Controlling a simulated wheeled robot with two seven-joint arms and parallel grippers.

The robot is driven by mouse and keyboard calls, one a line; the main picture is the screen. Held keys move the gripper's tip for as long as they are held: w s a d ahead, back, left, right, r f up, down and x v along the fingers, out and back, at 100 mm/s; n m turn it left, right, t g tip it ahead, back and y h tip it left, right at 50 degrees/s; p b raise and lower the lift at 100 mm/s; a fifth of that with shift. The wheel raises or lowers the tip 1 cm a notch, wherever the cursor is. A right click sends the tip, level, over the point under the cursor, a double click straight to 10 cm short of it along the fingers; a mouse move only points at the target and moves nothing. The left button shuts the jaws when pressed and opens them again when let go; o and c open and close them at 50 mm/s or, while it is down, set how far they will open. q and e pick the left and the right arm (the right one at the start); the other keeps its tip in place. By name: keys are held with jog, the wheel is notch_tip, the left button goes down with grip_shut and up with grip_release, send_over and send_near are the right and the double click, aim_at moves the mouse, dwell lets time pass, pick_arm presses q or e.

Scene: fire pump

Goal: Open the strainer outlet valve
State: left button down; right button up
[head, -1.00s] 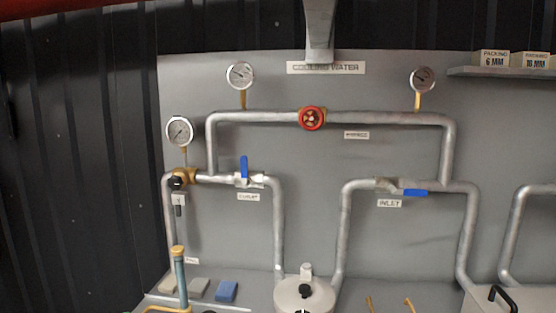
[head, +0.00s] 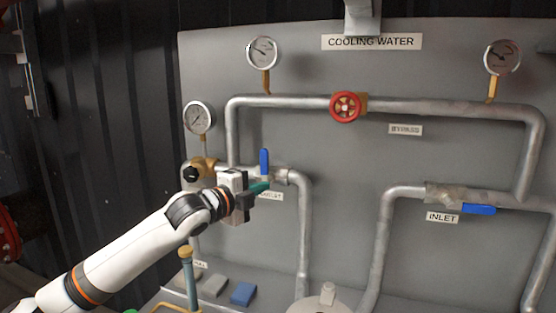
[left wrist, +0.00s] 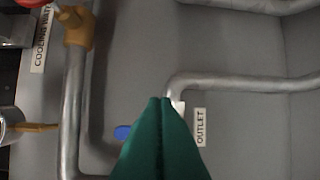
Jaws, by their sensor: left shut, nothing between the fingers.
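The strainer outlet valve has a blue lever (head: 264,162) standing upright, across its horizontal pipe. Part of the lever also shows in the left wrist view (left wrist: 122,132), at the left of the fingers. The OUTLET label (head: 271,196) is partly covered by my gripper in the head view but readable in the left wrist view (left wrist: 200,127). My left gripper (head: 263,187) has its green fingers shut and empty, just below the lever and in front of the valve; contact cannot be told. The fingertips show in the left wrist view (left wrist: 161,100) and hide the valve body. My right gripper is out of view.
The inlet valve's blue lever (head: 478,209) lies along its pipe at right. A red bypass handwheel (head: 345,107) is above. A brass fitting with a black knob (head: 191,173) and a gauge (head: 198,117) are left of the valve. Blocks, one blue (head: 242,293), lie below.

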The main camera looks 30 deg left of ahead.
aim_at(267, 162)
pick_arm(q)
jog(key=r, duration=0.1)
jog(key=a+r, duration=0.1)
jog(key=r, duration=0.1)
jog(key=shift+s+r+m+t, duration=0.1)
jog(key=shift+r+m+t, duration=0.05)
jog(key=shift+m+t, duration=0.15)
jog(key=w+d+p, duration=0.1)
jog(key=w+p, duration=0.4)
jog(key=w, duration=0.5)
jog(key=a, duration=0.2)
jog(key=s+a+p, duration=0.1)
jog(key=a, duration=0.1)
jog(key=shift+w+d, duration=0.1)
